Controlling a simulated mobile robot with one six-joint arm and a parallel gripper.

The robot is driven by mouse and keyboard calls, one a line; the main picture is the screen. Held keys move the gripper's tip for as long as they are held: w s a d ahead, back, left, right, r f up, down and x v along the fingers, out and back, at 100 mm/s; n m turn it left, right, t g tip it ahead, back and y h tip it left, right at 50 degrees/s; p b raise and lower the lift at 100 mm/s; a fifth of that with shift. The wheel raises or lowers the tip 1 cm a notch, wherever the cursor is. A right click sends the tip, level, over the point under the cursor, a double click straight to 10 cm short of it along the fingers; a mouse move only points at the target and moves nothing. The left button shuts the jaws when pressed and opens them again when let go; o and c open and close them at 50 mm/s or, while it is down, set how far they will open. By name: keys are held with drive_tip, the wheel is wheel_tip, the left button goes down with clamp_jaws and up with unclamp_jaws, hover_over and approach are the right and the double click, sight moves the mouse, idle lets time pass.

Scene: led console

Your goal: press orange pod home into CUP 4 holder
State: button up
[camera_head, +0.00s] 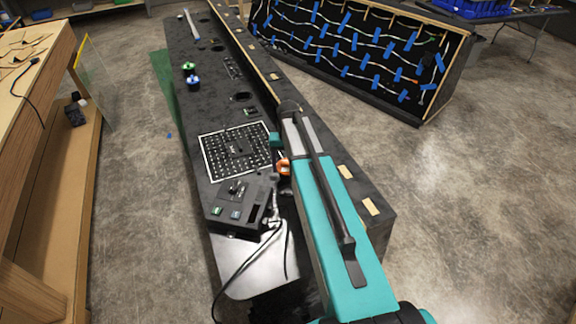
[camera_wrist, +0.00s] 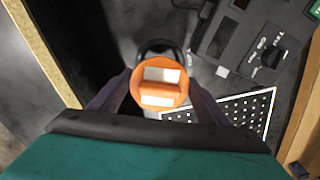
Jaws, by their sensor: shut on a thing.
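The orange pod (camera_wrist: 160,84) is round, with pale rectangular patches on its top. In the wrist view my gripper (camera_wrist: 158,88) is shut on it, with a dark finger on each side. A dark ring-shaped rim, perhaps a holder (camera_wrist: 160,46), shows just beyond the pod's far edge; I cannot tell how deep the pod sits in it. In the head view the orange pod (camera_head: 283,167) shows beside my teal arm, to the right of the dotted panel. My gripper is mostly hidden there by the arm. No CUP 4 label can be read.
The dark console (camera_head: 185,75) runs away from me. It carries a white-edged dotted panel (camera_head: 204,160), a raised control box (camera_head: 225,212) with a cable, and green (camera_head: 188,66) and blue (camera_head: 193,80) pods farther off. A raised ledge runs along its right side.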

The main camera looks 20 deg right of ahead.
drive_tip(key=shift+f, duration=0.1)
drive_tip(key=shift+f+b, duration=1.25)
drive_tip(key=shift+f, duration=1.2)
drive_tip(key=shift+s+a+f+b, duration=0.1)
drive_tip(key=shift+f+b, duration=1.15)
drive_tip(key=shift+f, duration=1)
idle(1.4)
drive_tip(key=o, duration=1.1)
drive_tip(key=shift+r, duration=0.45)
drive_tip(key=shift+r+b, duration=1.8)
drive_tip(key=shift+r, duration=4.75)
